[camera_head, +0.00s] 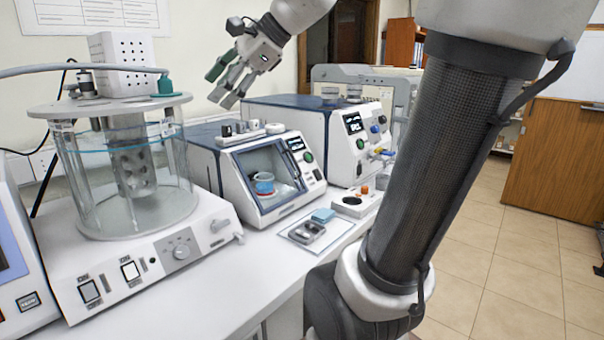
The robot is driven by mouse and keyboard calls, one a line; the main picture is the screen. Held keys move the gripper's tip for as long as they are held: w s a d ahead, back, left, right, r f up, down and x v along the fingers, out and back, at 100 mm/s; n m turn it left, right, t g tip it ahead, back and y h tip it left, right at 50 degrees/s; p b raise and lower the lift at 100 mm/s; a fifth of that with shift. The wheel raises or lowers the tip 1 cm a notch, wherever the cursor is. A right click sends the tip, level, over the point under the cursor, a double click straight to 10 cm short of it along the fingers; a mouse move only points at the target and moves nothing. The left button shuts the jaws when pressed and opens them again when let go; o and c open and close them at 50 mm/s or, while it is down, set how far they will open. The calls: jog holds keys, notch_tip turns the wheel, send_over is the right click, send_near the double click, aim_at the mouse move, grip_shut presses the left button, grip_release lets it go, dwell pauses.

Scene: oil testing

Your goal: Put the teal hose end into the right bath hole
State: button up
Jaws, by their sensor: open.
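The teal hose end (165,86) is at the right side of the bath's round lid (60,110), upright, with the grey hose (40,69) arching to it from the left. Its lower tip meets the lid; I cannot tell how deep it sits in a hole. The glass bath (90,190) stands on a white control base at the left. My gripper (219,90) is open and empty, to the right of the teal end and apart from it, with its fingers pointing down and left. The lid's holes are mostly hidden by the fittings.
A white perforated box (123,64) stands on the lid. A small tray (305,232) lies in front. My arm crosses the right side; floor beyond is clear.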

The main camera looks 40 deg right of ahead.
jog(key=s+d+f+n+g+h, duration=0.1)
jog(key=s+d+f+n+h, duration=0.2)
jog(key=s+f+n, duration=0.6)
jog(key=s+d+f+n+g+h, duration=0.2)
jog(key=s+d+f+n+h, duration=0.1)
jog(key=s+f+n, duration=0.6)
jog(key=shift+s+d+f+n+g, duration=0.15)
jog(key=shift+d+f+n+g, duration=0.2)
jog(key=shift+d+n, duration=0.35)
